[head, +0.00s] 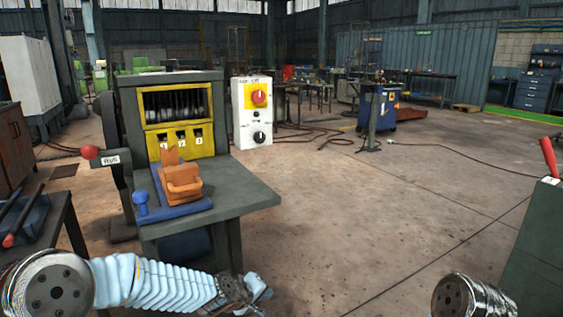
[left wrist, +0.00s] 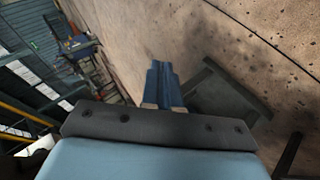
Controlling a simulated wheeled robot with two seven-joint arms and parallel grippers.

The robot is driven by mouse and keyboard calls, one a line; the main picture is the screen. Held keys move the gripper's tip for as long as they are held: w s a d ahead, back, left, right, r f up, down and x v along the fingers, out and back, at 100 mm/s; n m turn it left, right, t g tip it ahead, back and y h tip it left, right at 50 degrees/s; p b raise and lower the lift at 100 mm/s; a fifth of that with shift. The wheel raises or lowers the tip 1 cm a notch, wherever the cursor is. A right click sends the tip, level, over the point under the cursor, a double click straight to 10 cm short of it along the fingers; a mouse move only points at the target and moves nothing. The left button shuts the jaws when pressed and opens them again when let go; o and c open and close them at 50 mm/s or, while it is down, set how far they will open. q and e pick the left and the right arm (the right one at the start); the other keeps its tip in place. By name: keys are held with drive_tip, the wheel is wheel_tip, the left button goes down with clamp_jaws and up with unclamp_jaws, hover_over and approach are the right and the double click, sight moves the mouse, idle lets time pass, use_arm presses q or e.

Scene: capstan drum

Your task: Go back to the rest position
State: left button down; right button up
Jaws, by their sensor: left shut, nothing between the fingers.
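My left gripper (head: 250,292) is at the bottom centre of the head view, below and in front of the machine's grey table (head: 245,195). In the left wrist view its blue fingers (left wrist: 163,85) are together with nothing between them, pointing out over the concrete floor. The grey machine (head: 170,90) has a yellow-framed window with a drum behind it and yellow slots marked 1, 2 and 3. An orange block (head: 180,182) sits on a blue base on its table, apart from my gripper. My right gripper is out of view; only part of my right arm shows.
A red-knobbed lever (head: 89,152) sticks out at the machine's left. A white control box (head: 251,112) with a red knob stands behind. A dark bench (head: 62,210) with red-tipped tools is at left. A red handle (head: 549,157) rises from a grey cabinet at right. The middle floor is clear.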

use_arm(q)
drive_tip(key=s+a+f+m+g+y, duration=0.1)
drive_tip(key=s+a+f+g, duration=0.1)
drive_tip(key=s+f, duration=0.55)
drive_tip(key=s+a+f+m+g, duration=0.15)
drive_tip(key=s+f, duration=0.25)
drive_tip(key=f, duration=0.6)
drive_tip(key=s+a+f+m+g, duration=0.1)
drive_tip(key=s+f, duration=0.3)
drive_tip(key=s, duration=0.5)
drive_tip(key=s+a+f+m+g, duration=0.1)
drive_tip(key=s+f+m+g, duration=0.1)
drive_tip(key=s+f, duration=0.3)
drive_tip(key=s+g, duration=0.1)
drive_tip(key=s, duration=0.3)
drive_tip(key=shift+s+a+f, duration=0.15)
drive_tip(key=shift+s+a, duration=0.1)
drive_tip(key=shift+a, duration=0.05)
drive_tip(key=shift+g, duration=0.25)
